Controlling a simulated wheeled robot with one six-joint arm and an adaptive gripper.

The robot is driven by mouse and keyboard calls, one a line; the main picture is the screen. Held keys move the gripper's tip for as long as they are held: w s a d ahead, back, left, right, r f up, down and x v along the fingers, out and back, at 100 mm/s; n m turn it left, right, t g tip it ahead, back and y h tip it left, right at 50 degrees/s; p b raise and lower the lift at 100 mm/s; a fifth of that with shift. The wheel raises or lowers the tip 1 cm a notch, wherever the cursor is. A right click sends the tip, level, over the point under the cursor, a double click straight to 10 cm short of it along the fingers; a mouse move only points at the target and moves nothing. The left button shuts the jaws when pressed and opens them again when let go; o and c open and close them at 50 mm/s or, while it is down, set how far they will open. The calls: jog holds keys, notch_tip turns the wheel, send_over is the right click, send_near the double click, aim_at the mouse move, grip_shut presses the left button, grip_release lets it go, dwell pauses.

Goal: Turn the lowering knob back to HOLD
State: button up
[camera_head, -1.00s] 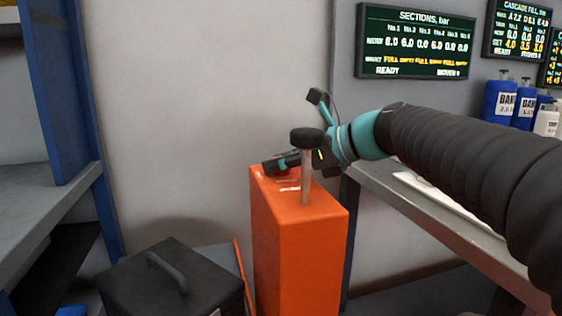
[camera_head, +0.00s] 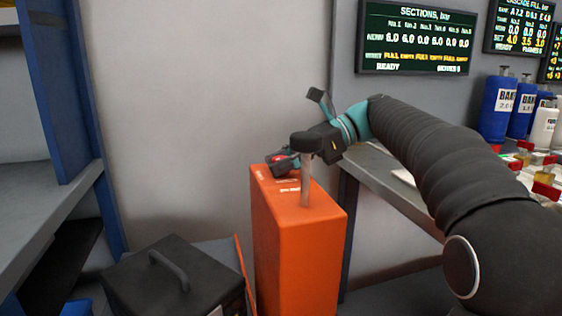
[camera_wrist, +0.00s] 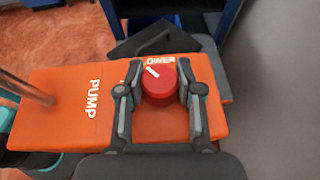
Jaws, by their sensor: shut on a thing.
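The lowering knob (camera_wrist: 158,88) is red and round with a white pointer mark. It sits on top of the orange pump box (camera_wrist: 65,110), beside white lettering that is partly covered. In the wrist view the pointer slants toward the upper left, near that lettering. My gripper (camera_wrist: 159,74) has one finger on each side of the knob and is shut on it. In the head view my gripper (camera_head: 284,163) is low over the box top, behind the pump post, with a bit of red showing. I cannot make out a HOLD mark.
A metal post (camera_head: 306,182) with a black top rises from the box close to my gripper; it also shows in the wrist view (camera_wrist: 25,88). A black lidded box (camera_head: 170,275) stands at front left. A bench (camera_head: 395,190) with bottles is at right.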

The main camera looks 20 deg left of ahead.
jog(key=shift+n+g+h, duration=0.7)
jog(key=shift+n+g, duration=0.2)
jog(key=shift+n, duration=0.1)
jog(key=shift+g, duration=0.3)
jog(key=o, duration=1.2)
